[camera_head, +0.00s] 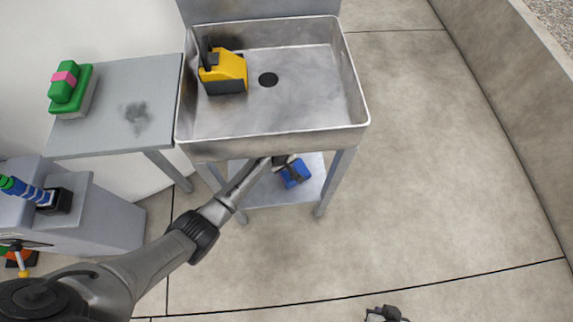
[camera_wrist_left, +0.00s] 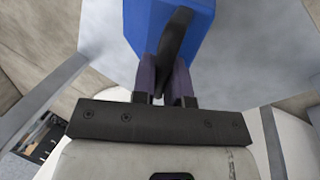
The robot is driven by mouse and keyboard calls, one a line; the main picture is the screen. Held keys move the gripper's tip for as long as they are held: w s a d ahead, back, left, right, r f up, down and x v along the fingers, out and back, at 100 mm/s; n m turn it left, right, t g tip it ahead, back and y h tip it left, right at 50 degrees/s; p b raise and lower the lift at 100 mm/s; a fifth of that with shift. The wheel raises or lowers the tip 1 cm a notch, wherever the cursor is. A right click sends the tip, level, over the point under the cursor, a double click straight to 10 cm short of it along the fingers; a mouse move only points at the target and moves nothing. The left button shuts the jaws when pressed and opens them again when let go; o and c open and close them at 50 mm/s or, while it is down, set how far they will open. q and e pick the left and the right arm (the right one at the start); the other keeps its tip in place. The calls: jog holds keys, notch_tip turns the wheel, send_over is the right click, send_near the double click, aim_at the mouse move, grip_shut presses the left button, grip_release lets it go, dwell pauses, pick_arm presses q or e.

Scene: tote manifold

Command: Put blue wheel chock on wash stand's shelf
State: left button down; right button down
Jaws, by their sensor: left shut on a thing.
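The blue wheel chock (camera_head: 298,173) is under the sink at the wash stand's lower shelf (camera_head: 262,194). In the left wrist view the chock (camera_wrist_left: 144,22) fills the top centre, with a dark handle (camera_wrist_left: 174,40) on its near side. My left gripper (camera_wrist_left: 166,80) is shut on that handle. In the head view my left arm reaches in under the sink's front edge, and the gripper is partly hidden at the chock. The chock is over the shelf; I cannot tell if it rests on it. My right gripper (camera_head: 385,314) shows only in part at the bottom edge; its jaws are unclear.
The sink (camera_head: 310,88) above holds a yellow and black block (camera_head: 226,72). A side table (camera_head: 140,90) on the left carries a green and pink brush-like item (camera_head: 70,90). Stand legs flank the shelf. The floor to the right is clear.

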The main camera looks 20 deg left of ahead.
pick_arm(q)
jog(key=shift+w+r, duration=0.1)
jog(key=c, duration=1.6)
grip_release()
jog(key=o, duration=0.5)
jog(key=shift+c, duration=0.2)
jog(key=p+v, duration=0.4)
jog(key=v, duration=0.2)
jog(key=shift+p, duration=0.35)
jog(key=shift+s+a+r+p, duration=0.15)
jog(key=shift+s+r+p, duration=0.1)
jog(key=shift+r+p, duration=0.35)
jog(key=shift+r, duration=0.1)
